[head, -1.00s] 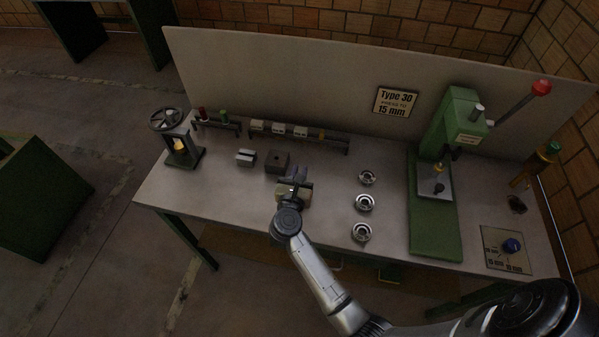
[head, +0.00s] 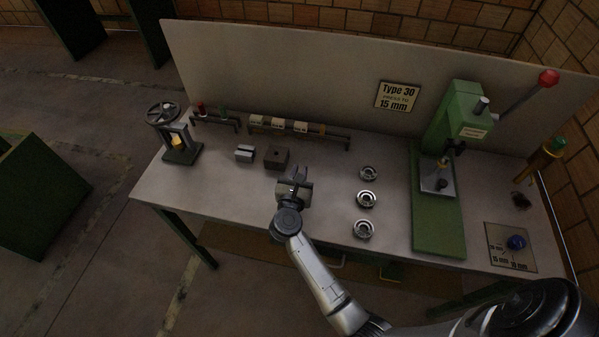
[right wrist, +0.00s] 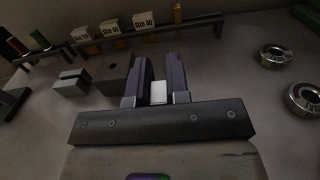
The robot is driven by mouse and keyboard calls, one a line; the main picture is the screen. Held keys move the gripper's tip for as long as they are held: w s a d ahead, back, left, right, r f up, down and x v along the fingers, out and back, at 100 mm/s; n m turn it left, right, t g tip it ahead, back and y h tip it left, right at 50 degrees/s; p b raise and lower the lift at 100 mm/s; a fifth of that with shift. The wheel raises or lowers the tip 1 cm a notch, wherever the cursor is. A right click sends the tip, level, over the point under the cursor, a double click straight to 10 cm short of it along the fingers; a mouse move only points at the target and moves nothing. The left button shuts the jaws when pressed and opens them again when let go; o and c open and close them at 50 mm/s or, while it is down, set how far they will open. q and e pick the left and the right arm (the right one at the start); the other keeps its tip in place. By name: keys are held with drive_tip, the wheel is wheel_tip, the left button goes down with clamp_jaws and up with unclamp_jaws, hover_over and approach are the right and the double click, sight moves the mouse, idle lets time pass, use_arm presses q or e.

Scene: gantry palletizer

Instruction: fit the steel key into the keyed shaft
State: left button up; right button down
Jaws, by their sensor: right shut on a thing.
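My right gripper (head: 298,175) is low over the middle of the bench. In the right wrist view its two dark fingers (right wrist: 159,75) are close around a small pale grey piece (right wrist: 158,92), which looks like the steel key; its far end is hidden. Beyond the fingers and to the left stands a dark block with a hole in its top (head: 277,157). Left of that lies a light grey block with a dark slot (head: 245,153); I cannot tell whether it is the keyed shaft. The gripper looks apart from both blocks. My left gripper is not in view.
A low rack (head: 299,132) with white size-marked blocks runs along the back. Several metal rings (head: 366,199) stand in a line to the right. A handwheel device (head: 180,152) stands left.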

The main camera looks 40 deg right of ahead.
drive_tip(key=c, duration=1)
unclamp_jaws()
drive_tip(key=shift+r+p, duration=0.45)
wheel_tip(320, 180, up, 4)
drive_tip(key=p, duration=0.3)
drive_tip(key=shift+s+r, duration=0.1)
drive_tip(key=shift+s+d+r+p, duration=0.95)
drive_tip(key=shift+s+p, duration=0.55)
drive_tip(key=shift+s, duration=0.2)
drive_tip(key=shift+s+d+r+p, duration=0.8)
drive_tip(key=shift+s+r+p, duration=0.2)
drive_tip(key=shift+s+p, duration=0.65)
drive_tip(key=shift+s+d+r+p, duration=0.95)
drive_tip(key=shift+s+p, duration=0.45)
drive_tip(key=shift+s, duration=0.35)
